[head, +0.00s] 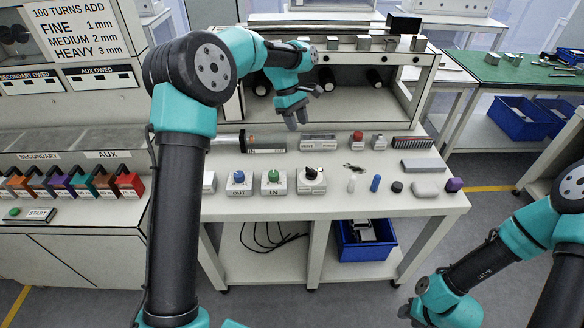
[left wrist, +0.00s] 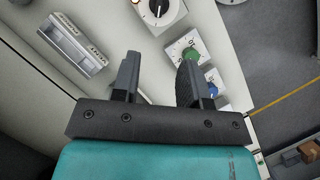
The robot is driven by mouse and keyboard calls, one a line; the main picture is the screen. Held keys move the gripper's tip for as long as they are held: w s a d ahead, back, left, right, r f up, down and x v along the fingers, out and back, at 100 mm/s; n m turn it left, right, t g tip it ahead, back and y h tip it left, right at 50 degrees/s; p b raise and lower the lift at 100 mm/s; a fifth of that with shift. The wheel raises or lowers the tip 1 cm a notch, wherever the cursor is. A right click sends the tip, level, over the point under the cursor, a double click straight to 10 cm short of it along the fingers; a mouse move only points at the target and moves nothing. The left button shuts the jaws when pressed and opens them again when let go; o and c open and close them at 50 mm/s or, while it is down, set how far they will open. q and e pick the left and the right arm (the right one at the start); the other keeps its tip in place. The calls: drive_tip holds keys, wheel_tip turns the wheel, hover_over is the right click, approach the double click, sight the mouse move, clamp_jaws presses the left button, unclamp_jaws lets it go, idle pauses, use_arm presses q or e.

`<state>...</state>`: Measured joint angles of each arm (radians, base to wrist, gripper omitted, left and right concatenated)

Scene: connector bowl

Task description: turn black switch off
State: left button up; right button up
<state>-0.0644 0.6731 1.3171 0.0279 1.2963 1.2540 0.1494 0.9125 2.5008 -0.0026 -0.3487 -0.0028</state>
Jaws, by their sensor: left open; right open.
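The black switch (head: 311,174) is a dark rotary knob on a white box on the bench, to the right of the green IN knob. In the left wrist view the black switch (left wrist: 158,8) is at the top edge, its dial partly cut off, with a white pointer line. My left gripper (head: 296,118) hangs above the bench, behind the black switch and apart from it. In the left wrist view my left gripper (left wrist: 160,72) has its fingers apart with nothing between them. My right gripper (head: 411,312) is low at the bottom right, away from the bench, open.
The green IN knob (head: 273,176) and blue OUT knob (head: 239,177) stand left of the black switch. Small caps and cylinders, including a blue one (head: 376,183), lie to its right. A shelf (head: 345,102) stands behind. A blue bin (head: 366,240) is below the bench.

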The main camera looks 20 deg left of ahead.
use_arm(q)
drive_tip(key=shift+r, duration=0.1)
idle(0.3)
approach(311, 169)
drive_tip(key=x, duration=0.9)
drive_tip(key=shift+s+d+f, duration=0.1)
drive_tip(key=shift+d+f, duration=0.1)
drive_tip(key=shift+c, duration=0.3)
clamp_jaws()
